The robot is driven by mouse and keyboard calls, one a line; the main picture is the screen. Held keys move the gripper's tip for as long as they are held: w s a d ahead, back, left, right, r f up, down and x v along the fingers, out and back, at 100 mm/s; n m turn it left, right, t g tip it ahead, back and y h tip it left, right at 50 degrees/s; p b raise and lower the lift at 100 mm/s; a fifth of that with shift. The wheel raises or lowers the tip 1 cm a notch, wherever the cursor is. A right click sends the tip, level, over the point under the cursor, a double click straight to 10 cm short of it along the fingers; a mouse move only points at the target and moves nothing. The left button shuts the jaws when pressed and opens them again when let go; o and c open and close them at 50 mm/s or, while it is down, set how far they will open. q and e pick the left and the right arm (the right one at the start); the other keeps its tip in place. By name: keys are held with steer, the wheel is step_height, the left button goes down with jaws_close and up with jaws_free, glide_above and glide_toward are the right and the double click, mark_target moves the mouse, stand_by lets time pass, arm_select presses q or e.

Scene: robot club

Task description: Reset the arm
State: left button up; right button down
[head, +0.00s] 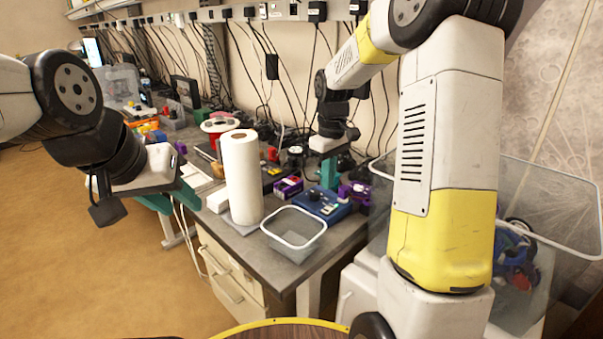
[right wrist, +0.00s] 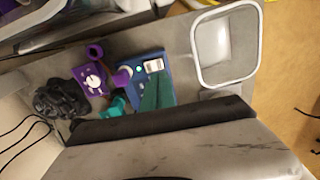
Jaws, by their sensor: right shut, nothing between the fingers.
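My left arm comes in from the left in the head view. Its gripper (head: 180,202) has teal fingers and hangs in front of the left part of the workbench; the picture does not show clearly how far apart they are. My right arm, white and yellow, fills the right of the head view and bends back over the bench. Its gripper (head: 329,175) points down with teal fingers, shut and empty, above the blue box (head: 322,206). In the right wrist view the teal fingers (right wrist: 135,100) show over the blue box (right wrist: 152,65), with a purple device (right wrist: 93,84) beside it.
A grey workbench (head: 232,218) carries a paper towel roll (head: 242,178), an empty clear bin (head: 293,235) near the front edge and a red spool (head: 220,126). Cables hang along the wall. A large clear container (head: 550,210) stands at right. Floor is open at left.

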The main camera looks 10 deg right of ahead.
steer(key=s+a+r+m+t+y, duration=0.1)
steer(key=s+r+m+t, duration=0.2)
steer(key=s, duration=0.9)
steer(key=s+a+r+m+t+y, duration=0.1)
steer(key=s+r+m+t, duration=0.2)
steer(key=s+r, duration=0.5)
steer(key=s, duration=0.3)
steer(key=shift+s+r+m, duration=0.35)
steer(key=shift+r+m, duration=0.05)
steer(key=c, duration=2.1)
jaws_free()
steer(key=shift+a, duration=0.1)
